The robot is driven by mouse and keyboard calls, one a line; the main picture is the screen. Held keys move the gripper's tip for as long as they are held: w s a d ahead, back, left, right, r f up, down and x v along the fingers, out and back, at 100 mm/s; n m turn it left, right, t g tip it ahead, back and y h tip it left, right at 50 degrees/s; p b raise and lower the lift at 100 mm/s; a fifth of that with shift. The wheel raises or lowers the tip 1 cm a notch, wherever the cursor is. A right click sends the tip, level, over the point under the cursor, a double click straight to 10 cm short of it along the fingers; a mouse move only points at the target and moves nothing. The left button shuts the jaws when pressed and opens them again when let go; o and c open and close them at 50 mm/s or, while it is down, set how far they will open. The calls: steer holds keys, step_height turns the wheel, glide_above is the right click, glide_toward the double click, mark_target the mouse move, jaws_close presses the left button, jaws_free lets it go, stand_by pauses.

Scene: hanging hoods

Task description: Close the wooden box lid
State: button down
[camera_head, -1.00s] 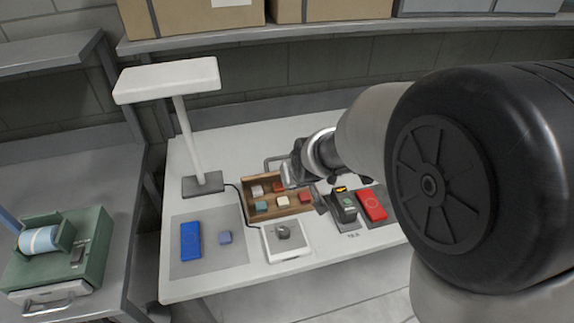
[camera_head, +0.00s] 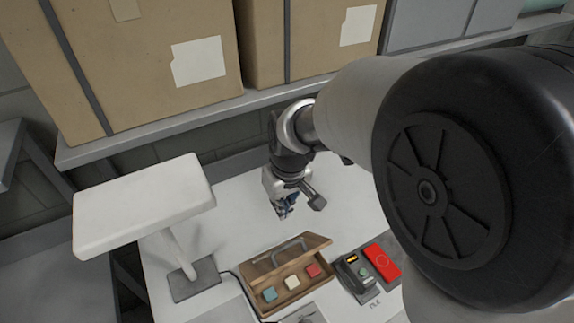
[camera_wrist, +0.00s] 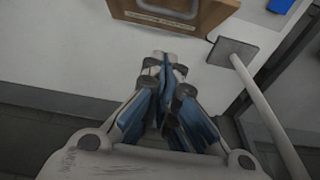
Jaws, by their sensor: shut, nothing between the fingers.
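The wooden box (camera_head: 262,299) sits on the white table. Its hinged lid (camera_head: 294,262), with a grey bar handle (camera_head: 289,250), is tilted above the box and covers the view of its rear part. The front stays open, with a teal, a cream and a red block showing. My gripper (camera_head: 282,212) is behind the box, apart from the lid, pointing down and empty. The wrist view shows its fingertips (camera_wrist: 164,60) together, with the lid (camera_wrist: 190,17) and its handle (camera_wrist: 168,9) beyond them at the top.
A white lamp (camera_head: 145,204) stands left of the box; its base (camera_wrist: 233,51) and pole also show in the wrist view. A black device (camera_head: 355,275) and a red block (camera_head: 382,262) lie to the right. Cardboard boxes (camera_head: 135,65) sit on the shelf above. Table behind the box is clear.

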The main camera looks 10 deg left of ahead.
steer(key=b, duration=0.1)
glide_above(280, 248)
steer(key=w+a, duration=0.1)
steer(key=w, duration=0.3)
step_height(280, 248, down, 8)
steer(key=shift+s+d+f+b, duration=0.3)
steer(key=shift+s+f, duration=0.1)
steer(key=shift+f, duration=0.3)
steer(key=shift+s+d+f+b, duration=0.2)
steer(key=shift+s+d+f, duration=0.15)
steer(key=shift+f, duration=0.35)
steer(key=shift+a, duration=0.1)
